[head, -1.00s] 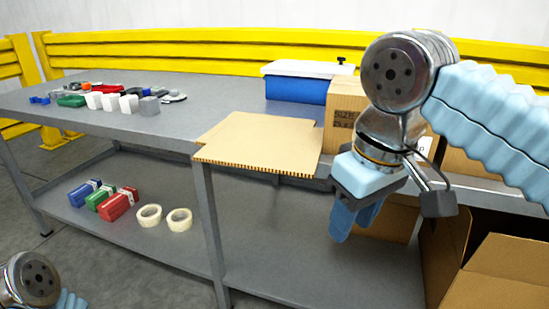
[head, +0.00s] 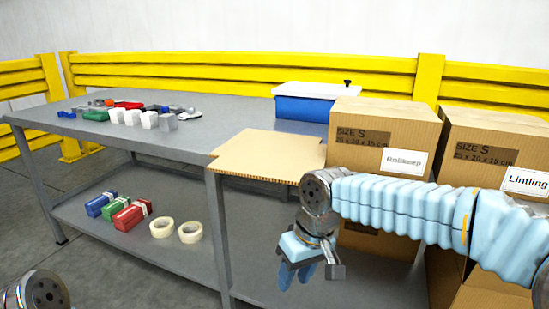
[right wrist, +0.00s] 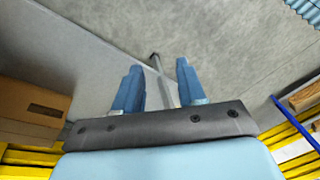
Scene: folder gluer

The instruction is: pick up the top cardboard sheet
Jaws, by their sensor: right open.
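The tan cardboard sheets (head: 268,155) lie in a flat pile on the grey table's near edge and overhang its front. I cannot tell the top sheet apart from those below. My right gripper (head: 298,274) is in front of the table, below the level of the pile and slightly right of it, pointing down. It is apart from the sheets. In the right wrist view its two blue fingers (right wrist: 158,84) are spread with nothing between them. My left gripper is out of view; only part of my left arm shows at the lower left.
Two cardboard boxes (head: 385,130) (head: 495,150) stand right of the pile. A blue bin with a white lid (head: 310,105) stands behind it. Small items (head: 120,114) sit at the table's left. The lower shelf holds tape rolls (head: 176,230) and coloured packs (head: 130,213).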

